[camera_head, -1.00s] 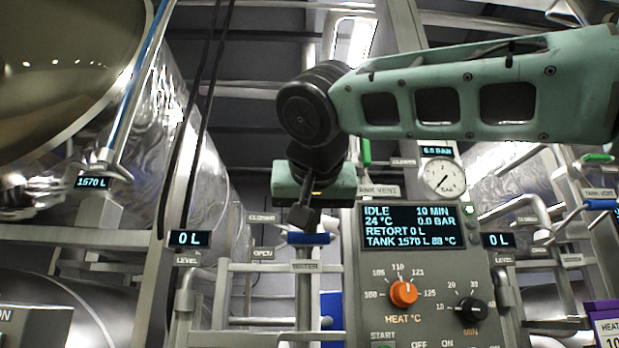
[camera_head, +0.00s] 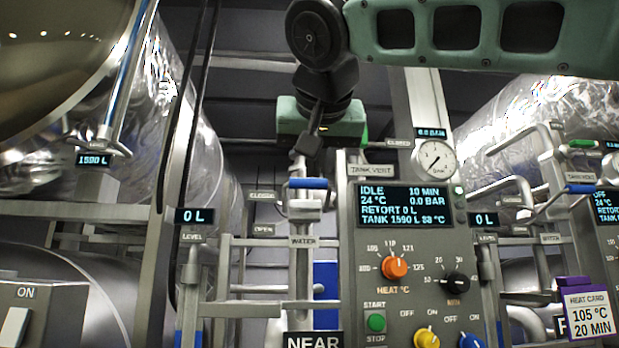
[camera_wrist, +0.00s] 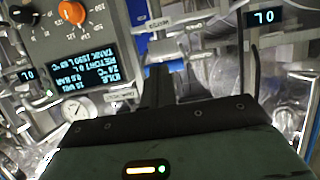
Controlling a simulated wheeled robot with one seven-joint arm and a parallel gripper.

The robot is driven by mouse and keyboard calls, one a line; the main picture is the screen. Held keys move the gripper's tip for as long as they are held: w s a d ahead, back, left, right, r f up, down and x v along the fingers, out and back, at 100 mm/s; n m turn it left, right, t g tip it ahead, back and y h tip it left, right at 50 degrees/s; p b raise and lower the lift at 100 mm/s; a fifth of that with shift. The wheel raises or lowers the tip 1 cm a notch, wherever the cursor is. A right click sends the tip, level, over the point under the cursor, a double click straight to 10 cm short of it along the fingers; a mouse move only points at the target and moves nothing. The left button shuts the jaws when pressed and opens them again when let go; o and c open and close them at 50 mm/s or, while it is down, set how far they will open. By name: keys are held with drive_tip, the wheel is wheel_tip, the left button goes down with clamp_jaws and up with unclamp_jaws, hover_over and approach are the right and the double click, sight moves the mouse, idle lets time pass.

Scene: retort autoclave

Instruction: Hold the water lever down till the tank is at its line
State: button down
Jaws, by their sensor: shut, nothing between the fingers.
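The water lever (camera_head: 307,183) has a blue handle and stands level above the WATER label (camera_head: 302,242) in the head view. My gripper (camera_head: 303,164) is shut and empty, fingers pointing down just above the handle; whether they touch it I cannot tell. In the wrist view the dark fingers (camera_wrist: 158,84) point towards the pipework. The tank readout (camera_head: 93,160) shows 1590 L beside a sight tube (camera_head: 132,75) with a blue column; its line is not clear to me. The panel display (camera_head: 405,207) reads idle, retort 0 L, tank 1590 L.
The grey control panel (camera_head: 350,300) with an orange heat knob (camera_head: 395,268) stands right of the lever. A pressure gauge (camera_head: 433,160) tops it. The tank vent label (camera_head: 371,171) is close right of my gripper. Pipes and rails (camera_head: 260,310) lie below.

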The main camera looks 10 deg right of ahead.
drive_tip(key=v, duration=0.6)
drive_tip(key=shift+s+f, duration=0.15)
drive_tip(key=shift+s, duration=0.05)
drive_tip(key=s+a+f+n+g+y, duration=0.15)
drive_tip(key=f+n+g, duration=0.25)
drive_tip(key=f, duration=1.2)
drive_tip(key=a+f+n+g, duration=0.2)
drive_tip(key=f+n+g, duration=0.1)
drive_tip(key=f, duration=1.2)
drive_tip(key=s+d+f+g, duration=0.3)
drive_tip(key=s+d+f, duration=0.2)
drive_tip(key=f, duration=0.8)
drive_tip(key=s+d+f+n+g, duration=0.1)
drive_tip(key=s+d+f+g, duration=0.2)
drive_tip(key=s+d+f, duration=0.3)
drive_tip(key=s+f, duration=0.4)
drive_tip(key=f, duration=0.2)
drive_tip(key=shift+s+d+f+g, duration=0.2)
drive_tip(key=shift+d+f+g, duration=0.05)
drive_tip(key=shift+f+g, duration=0.15)
drive_tip(key=shift+h, duration=0.25)
